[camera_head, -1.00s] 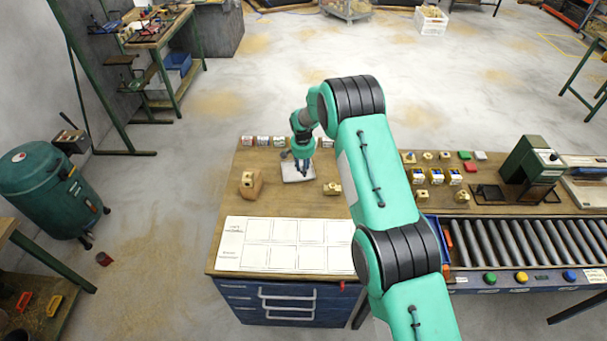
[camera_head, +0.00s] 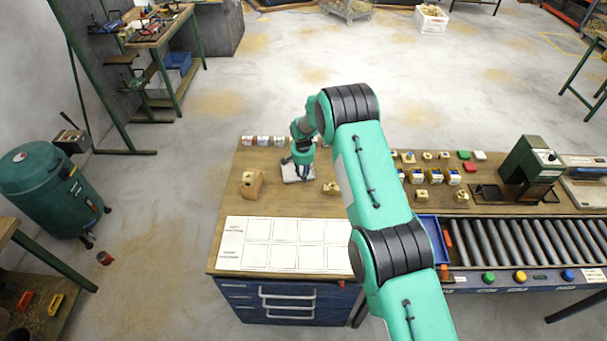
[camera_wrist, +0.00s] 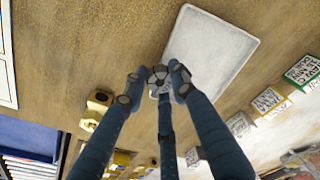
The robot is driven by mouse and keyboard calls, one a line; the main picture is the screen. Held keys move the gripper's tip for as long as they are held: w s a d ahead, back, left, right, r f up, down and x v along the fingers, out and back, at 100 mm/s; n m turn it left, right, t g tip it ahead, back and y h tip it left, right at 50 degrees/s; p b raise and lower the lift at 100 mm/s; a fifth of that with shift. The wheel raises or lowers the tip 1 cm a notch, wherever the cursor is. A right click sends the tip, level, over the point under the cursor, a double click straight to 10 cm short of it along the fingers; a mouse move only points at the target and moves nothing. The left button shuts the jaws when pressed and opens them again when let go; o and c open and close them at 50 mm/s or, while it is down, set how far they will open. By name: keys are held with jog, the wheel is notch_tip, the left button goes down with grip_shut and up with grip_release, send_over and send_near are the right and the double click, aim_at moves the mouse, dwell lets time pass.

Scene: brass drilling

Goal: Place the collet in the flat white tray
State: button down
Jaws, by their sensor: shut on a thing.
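The collet (camera_wrist: 158,77) is a small dark-grey slotted ring in the wrist view. My gripper (camera_wrist: 156,84) has its blue fingers closed around it. The flat white tray (camera_wrist: 212,52) lies on the wooden bench just beyond and right of the collet in the wrist view. In the head view the tray (camera_head: 291,174) is partly covered by my gripper (camera_head: 303,174), which is over it. The collet cannot be made out in the head view. Whether the collet touches the tray cannot be told.
Small labelled boxes (camera_head: 263,141) line the bench's back edge. A brass part on a wooden block (camera_head: 250,184) stands left of the tray, another brass part (camera_head: 331,188) to its right. A white gridded sheet (camera_head: 285,244) covers the front. A roller conveyor (camera_head: 525,242) is at right.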

jog(key=shift+f, duration=0.15)
jog(key=c, duration=1.4)
grip_release()
jog(key=shift+r, duration=0.2)
notch_tip(320, 180, up, 12)
jog(key=s+b, duration=0.1)
jog(key=b, duration=0.1)
jog(key=shift+s, duration=0.1)
